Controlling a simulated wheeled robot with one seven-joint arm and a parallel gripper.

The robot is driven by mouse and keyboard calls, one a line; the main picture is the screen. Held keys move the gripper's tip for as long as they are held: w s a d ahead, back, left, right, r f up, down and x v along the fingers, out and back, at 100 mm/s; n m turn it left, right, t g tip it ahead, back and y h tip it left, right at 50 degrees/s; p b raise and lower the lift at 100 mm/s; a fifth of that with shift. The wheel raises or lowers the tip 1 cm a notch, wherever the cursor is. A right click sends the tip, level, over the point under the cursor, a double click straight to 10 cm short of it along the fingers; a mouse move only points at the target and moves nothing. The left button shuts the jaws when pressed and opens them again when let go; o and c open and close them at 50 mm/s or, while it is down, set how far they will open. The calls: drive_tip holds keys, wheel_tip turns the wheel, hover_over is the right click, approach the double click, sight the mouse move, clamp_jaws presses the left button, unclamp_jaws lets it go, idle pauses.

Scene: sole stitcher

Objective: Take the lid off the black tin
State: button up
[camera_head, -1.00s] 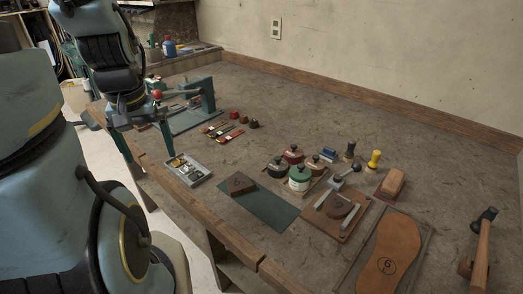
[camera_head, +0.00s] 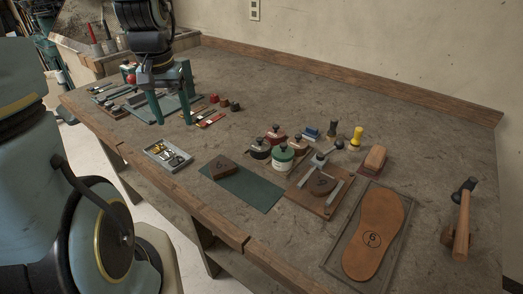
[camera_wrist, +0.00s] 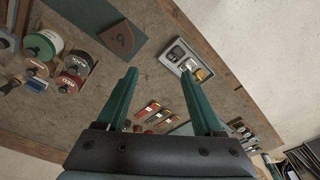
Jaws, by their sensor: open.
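The black tin (camera_head: 259,149) stands on the bench among other tins, its dark lid on with a knob on top. In the wrist view the black tin (camera_wrist: 78,63) is at the left, outside my fingers. My gripper (camera_head: 174,121) is open and empty, with its green fingers pointing down over the bench, left of the tins and well apart from them. The open fingers also show in the wrist view (camera_wrist: 160,72).
A green-and-white tin (camera_head: 283,159), a red tin (camera_head: 276,134) and a brown tin (camera_head: 299,145) crowd the black one. A green mat (camera_head: 250,188) bears a leather piece (camera_head: 220,167). A small parts tray (camera_head: 168,155) lies near the front edge.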

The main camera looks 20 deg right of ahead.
drive_tip(key=d+m, duration=0.1)
drive_tip(key=d, duration=0.5)
drive_tip(key=s+d+m+b, duration=0.1)
drive_tip(key=d+m, duration=0.1)
drive_tip(key=d, duration=0.5)
drive_tip(key=d+f+m+b, duration=0.1)
drive_tip(key=d+m, duration=0.1)
drive_tip(key=d, duration=0.5)
drive_tip(key=shift+s+d+h, duration=0.15)
drive_tip(key=shift+d+h, duration=0.05)
drive_tip(key=shift+h, duration=0.1)
drive_tip(key=shift+c, duration=0.5)
hover_over(260, 138)
drive_tip(key=shift+g, duration=0.3)
drive_tip(key=f, duration=0.2)
drive_tip(key=s+f, duration=0.1)
drive_tip(key=f, duration=0.1)
drive_tip(key=shift+f, duration=0.15)
drive_tip(key=shift+w+a+f+p, duration=0.15)
drive_tip(key=shift+f+p, duration=0.2)
drive_tip(key=shift+f, duration=0.7)
drive_tip(key=shift+w+d+f+p, duration=0.1)
drive_tip(key=shift+f+p, duration=0.25)
drive_tip(key=shift+f, duration=0.65)
drive_tip(key=shift+w+a+f+p, duration=0.15)
drive_tip(key=shift+f+p, duration=0.2)
drive_tip(key=shift+f, duration=0.7)
clamp_jaws()
